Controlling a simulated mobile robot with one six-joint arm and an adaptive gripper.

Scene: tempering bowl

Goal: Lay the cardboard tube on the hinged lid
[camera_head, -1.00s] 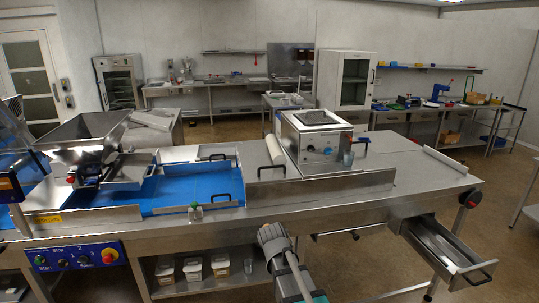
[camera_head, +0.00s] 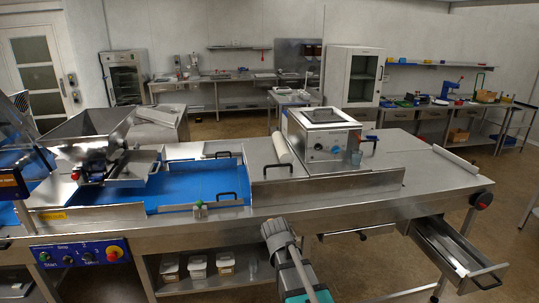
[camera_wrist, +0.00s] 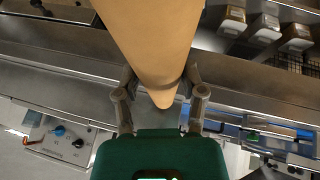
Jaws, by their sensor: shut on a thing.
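The cardboard tube (camera_wrist: 150,35) is the tan, tapering shape in the wrist view. My gripper (camera_wrist: 160,95) is shut on it near its narrow end, with one finger on each side. The tube runs up out of the top of the picture, so its far end is hidden. The hinged lid appears to be the framed grey panel (camera_head: 323,115) lying flat on top of the metal tempering machine, apart from my gripper.
The tempering machine (camera_head: 325,146) stands on the steel worktable (camera_head: 225,222). An open drawer (camera_head: 450,247) juts out at the right. The tabletop right of the machine is largely clear.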

